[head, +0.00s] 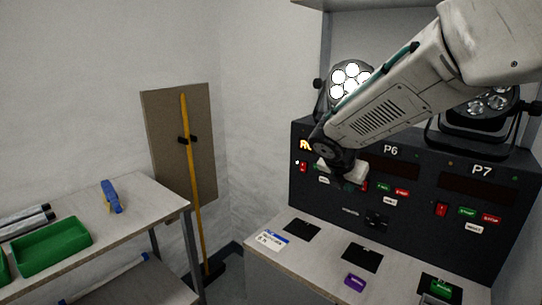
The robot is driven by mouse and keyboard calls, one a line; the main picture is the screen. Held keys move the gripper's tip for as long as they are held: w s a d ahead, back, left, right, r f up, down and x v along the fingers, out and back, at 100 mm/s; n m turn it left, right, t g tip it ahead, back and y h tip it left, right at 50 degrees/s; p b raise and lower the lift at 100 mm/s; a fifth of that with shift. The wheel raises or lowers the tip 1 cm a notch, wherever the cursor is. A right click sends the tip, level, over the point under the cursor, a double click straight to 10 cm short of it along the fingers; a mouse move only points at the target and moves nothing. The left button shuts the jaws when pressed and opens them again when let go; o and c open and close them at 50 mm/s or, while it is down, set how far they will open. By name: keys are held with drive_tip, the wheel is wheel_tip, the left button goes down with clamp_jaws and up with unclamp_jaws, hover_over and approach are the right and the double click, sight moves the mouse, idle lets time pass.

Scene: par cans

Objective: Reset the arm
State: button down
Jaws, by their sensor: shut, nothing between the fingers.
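My arm reaches in from the upper right of the head view, and my gripper (352,178) is at its lower end, in front of the dark control panel (335,200). The gripper is small here and partly hidden by my own wrist; it is shut with nothing held. It covers part of the panel's left section, left of the P6 label. A lit par can (350,78) stands on top of the panel behind my arm. A second, unlit par can (490,104) stands above the P7 section, partly covered by my arm.
A bench (262,253) below the panel holds black pads, a card (271,239), a purple block (355,282) and a green block (441,289). A side table (150,205) at left holds a green tray (52,247) and a blue tool (111,196).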

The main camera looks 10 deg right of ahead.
drive_tip(key=s+r+m+g+y, duration=0.1)
drive_tip(key=s+m+g+y, duration=0.1)
drive_tip(key=s+m, duration=1.1)
drive_tip(key=s+a+r+m+g+y, duration=0.1)
drive_tip(key=s+m+y, duration=0.2)
drive_tip(key=s+m, duration=1)
drive_tip(key=s, duration=0.8)
drive_tip(key=shift+a+r+g, duration=0.15)
drive_tip(key=shift+r+g, duration=0.2)
drive_tip(key=shift+g, duration=0.05)
